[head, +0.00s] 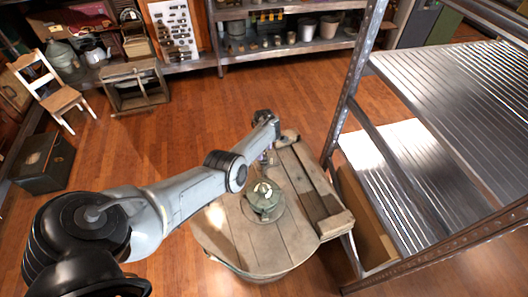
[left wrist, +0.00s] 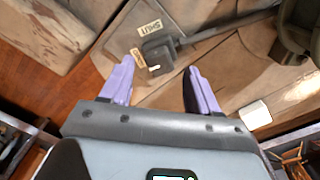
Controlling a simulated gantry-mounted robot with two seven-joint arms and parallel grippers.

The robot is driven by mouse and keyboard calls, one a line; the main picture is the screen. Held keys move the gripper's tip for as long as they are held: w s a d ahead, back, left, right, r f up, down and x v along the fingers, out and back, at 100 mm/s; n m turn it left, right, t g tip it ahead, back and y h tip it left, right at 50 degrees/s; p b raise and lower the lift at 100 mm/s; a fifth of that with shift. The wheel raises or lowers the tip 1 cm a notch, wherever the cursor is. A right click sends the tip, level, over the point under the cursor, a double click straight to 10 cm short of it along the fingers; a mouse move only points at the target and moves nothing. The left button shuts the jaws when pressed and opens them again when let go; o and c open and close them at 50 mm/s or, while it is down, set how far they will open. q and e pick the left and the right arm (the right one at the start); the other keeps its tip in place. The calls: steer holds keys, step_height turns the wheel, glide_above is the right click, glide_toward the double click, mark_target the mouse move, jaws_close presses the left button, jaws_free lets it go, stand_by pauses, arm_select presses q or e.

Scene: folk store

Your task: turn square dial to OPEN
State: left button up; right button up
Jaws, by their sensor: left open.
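The square dial (left wrist: 158,52) is a dark block on a flat grey plate (left wrist: 180,14) in the left wrist view. A short white mark shows on its edge nearest my gripper. A label (left wrist: 153,29) reading SHUT upside down lies on its far side. A second small label (left wrist: 137,57) at its left is too small to read. My left gripper (left wrist: 159,88) is open, with its purple fingers apart and the dial beyond and between their tips. The fingers do not appear to touch it. In the head view the dial is hidden behind my left arm. My right gripper is not in view.
A dark rod (left wrist: 232,27) runs right from the dial. A green round metal object (head: 265,197) stands on the round wooden tabletop (head: 225,235). A slatted wooden piece (head: 312,185) lies beside it. A metal shelf rack (head: 440,120) stands close on the right.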

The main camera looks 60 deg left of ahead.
mark_target(264, 155)
arm_select(q)
step_height(264, 155, up, 8)
steer(key=p, duration=0.3)
steer(key=shift+r, duration=0.25)
